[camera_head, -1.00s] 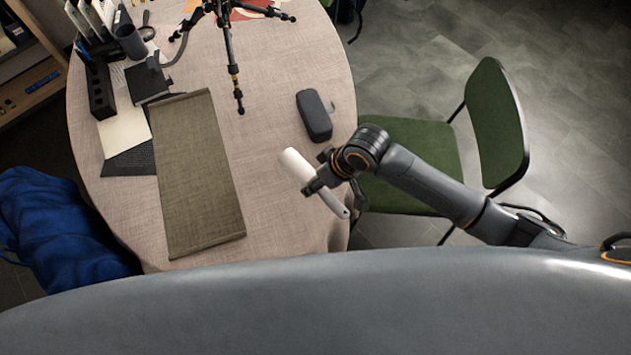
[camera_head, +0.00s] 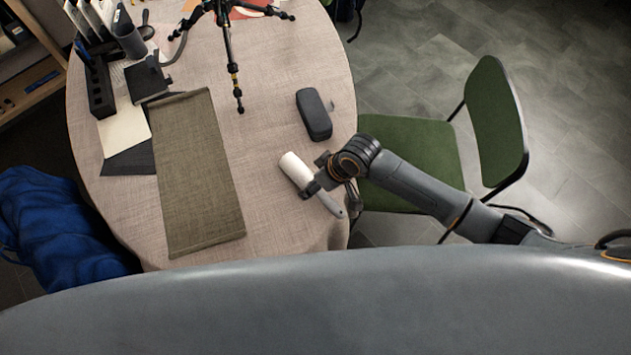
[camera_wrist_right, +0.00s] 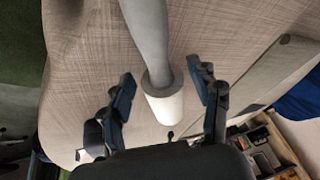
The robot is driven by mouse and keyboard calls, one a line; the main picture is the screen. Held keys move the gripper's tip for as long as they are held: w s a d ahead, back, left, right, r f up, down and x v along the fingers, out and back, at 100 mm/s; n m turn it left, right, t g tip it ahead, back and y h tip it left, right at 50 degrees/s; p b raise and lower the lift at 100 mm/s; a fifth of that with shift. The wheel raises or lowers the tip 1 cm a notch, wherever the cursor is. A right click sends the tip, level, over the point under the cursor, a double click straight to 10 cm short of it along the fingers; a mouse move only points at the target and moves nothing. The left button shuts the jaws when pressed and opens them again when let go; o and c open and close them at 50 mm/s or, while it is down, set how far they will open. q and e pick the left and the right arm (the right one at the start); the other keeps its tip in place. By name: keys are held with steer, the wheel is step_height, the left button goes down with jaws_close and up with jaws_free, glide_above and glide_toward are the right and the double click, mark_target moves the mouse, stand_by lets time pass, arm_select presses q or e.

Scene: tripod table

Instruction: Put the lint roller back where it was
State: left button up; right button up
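The lint roller (camera_head: 294,169), with a white cylinder and a grey handle (camera_head: 332,205), appears to lie on the round table (camera_head: 285,225) near its right front edge. Its handle points toward the front right. My right gripper (camera_head: 311,188) is at the middle of the roller. In the right wrist view the fingers of this gripper (camera_wrist_right: 165,92) stand wide apart on both sides of the lint roller (camera_wrist_right: 164,104), with a visible gap on each side. My left gripper is not in view.
A dark case (camera_head: 314,114) lies behind the roller. An olive cloth mat (camera_head: 197,175) lies to the left, with bare tabletop between. A black tripod (camera_head: 229,50) stands at the back. A green chair (camera_head: 410,160) is at the right, beneath my right arm.

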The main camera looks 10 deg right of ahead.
steer(key=shift+r, duration=0.1)
steer(key=v, duration=1.2)
steer(key=shift+s+a, duration=0.1)
stand_by(0.3)
